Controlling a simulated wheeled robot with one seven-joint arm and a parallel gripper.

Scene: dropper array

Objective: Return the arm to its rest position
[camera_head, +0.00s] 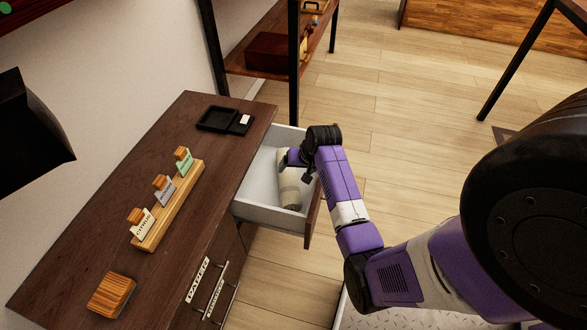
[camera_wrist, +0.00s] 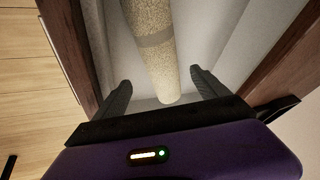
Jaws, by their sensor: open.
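My gripper (camera_wrist: 160,90) is open in the wrist view, its two dark fingers apart. A pale speckled roll with a grey band (camera_wrist: 153,45) lies between and beyond the fingers, inside an open drawer. In the head view the roll (camera_head: 289,187) lies in the open white drawer (camera_head: 262,213), and my purple arm reaches over the drawer's front. The fingertips are mostly hidden in the head view. I cannot tell whether a finger touches the roll.
A shelf (camera_head: 262,73) with black posts stands behind.

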